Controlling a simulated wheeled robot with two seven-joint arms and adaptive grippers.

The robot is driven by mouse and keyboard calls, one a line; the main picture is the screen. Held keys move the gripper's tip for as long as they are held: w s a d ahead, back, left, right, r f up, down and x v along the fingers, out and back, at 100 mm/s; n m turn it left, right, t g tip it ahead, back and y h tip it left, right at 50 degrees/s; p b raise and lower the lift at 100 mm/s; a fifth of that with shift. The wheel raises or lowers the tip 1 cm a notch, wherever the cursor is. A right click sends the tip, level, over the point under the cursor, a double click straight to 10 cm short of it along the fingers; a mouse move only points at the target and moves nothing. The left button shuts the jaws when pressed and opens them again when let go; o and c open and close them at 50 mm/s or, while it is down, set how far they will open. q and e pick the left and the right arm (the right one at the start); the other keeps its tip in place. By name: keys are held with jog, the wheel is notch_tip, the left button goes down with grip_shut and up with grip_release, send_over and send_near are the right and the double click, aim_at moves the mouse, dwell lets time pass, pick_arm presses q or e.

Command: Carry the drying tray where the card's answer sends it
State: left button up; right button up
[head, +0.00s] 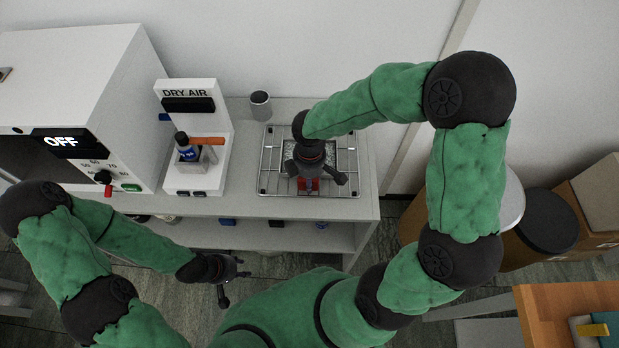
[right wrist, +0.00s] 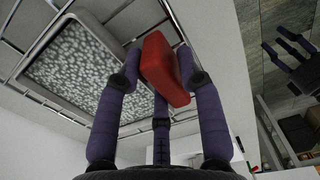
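The drying tray (right wrist: 75,70) is a shallow metal tray with a grey speckled filling; it lies on a wire rack (head: 268,160) on the bench. In the head view, my right arm and gripper cover much of it. My right gripper (head: 308,183) points down at a red block-like piece, seen in the right wrist view (right wrist: 163,70), at the tray's near side. The fingers flank the red piece; whether they press on it is unclear. My left gripper (head: 232,278) is empty with its fingers spread, low in front of the bench. I see no readable card.
A white oven (head: 90,70) reading OFF stands at left. Beside it is a white DRY AIR stand (head: 192,120) with a blue-labelled dark bottle (head: 187,147) and orange lever (head: 207,141). A grey cup (head: 260,105) stands behind the rack. A lower shelf (head: 260,235) holds small items.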

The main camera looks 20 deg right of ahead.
dwell(0.3)
notch_tip(320, 180, up, 12)
jog(key=p, duration=0.3)
jog(key=shift+r+p, duration=0.15)
jog(key=shift+p, duration=0.2)
